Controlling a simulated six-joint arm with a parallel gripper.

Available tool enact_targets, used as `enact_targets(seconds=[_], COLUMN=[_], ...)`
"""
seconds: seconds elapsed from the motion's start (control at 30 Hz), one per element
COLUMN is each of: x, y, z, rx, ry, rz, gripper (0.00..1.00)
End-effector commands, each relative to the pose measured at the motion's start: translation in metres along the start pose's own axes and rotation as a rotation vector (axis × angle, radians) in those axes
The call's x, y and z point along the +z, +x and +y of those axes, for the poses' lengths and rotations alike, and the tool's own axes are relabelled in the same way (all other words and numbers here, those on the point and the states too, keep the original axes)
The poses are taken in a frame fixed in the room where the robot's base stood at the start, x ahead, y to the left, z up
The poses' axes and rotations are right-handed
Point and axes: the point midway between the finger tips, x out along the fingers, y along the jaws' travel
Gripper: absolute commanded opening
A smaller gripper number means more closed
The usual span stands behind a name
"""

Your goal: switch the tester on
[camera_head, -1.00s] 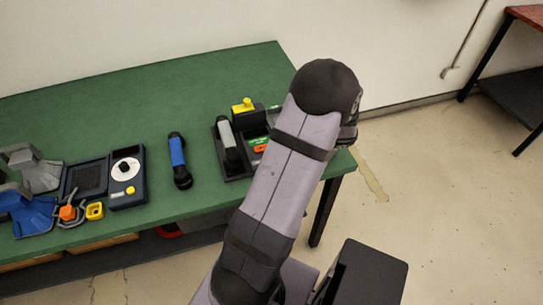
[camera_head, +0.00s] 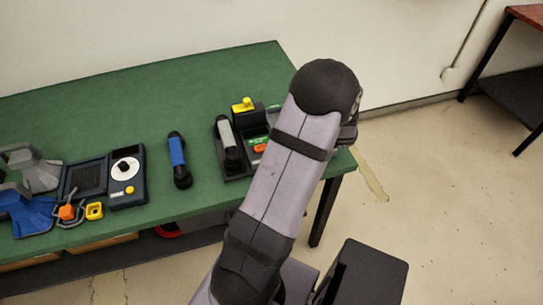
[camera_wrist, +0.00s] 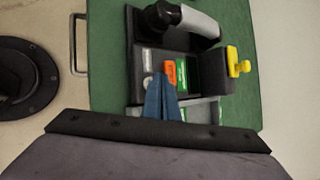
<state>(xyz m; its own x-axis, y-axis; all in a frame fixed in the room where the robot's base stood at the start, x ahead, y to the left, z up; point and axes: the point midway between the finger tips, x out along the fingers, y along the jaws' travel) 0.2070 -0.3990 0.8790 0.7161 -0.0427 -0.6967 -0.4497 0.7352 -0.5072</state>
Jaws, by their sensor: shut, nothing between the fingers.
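The dark unit that I take for the tester (camera_head: 237,172) stands near the right end of the green table, partly hidden behind my arm. In the wrist view the unit (camera_wrist: 187,65) shows an orange switch (camera_wrist: 169,73), green labels and a small grey round part (camera_wrist: 148,82). The orange switch also shows in the head view (camera_head: 261,148). My gripper (camera_wrist: 161,78) is shut and empty, its blue fingertips over the unit right beside the orange switch. I cannot tell whether they touch it. The gripper is hidden in the head view.
A grey handset (camera_head: 227,139) lies on the unit, and a yellow knob (camera_head: 243,105) stands behind. A blue handset (camera_head: 178,160) lies to the left. A dial unit (camera_head: 126,178), a yellow part (camera_head: 95,211) and blue and grey pieces sit farther left. The table's back is clear.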

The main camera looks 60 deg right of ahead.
Motion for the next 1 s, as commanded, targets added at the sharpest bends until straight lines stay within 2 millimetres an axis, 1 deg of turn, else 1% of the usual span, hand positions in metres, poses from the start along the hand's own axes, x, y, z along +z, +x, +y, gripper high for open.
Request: enact_targets(seconds=[0.17,0.5,1.0], x=[-0.0034,-0.0033,0.0014], y=[0.0046,0.0045,-0.0019], z=[0.0034,0.0033,-0.0012], rx=[0.0,0.0,0.0], ry=[0.0,0.0,0.0], rz=[0.0,0.0,0.0], gripper=[0.0,0.0,0.0])
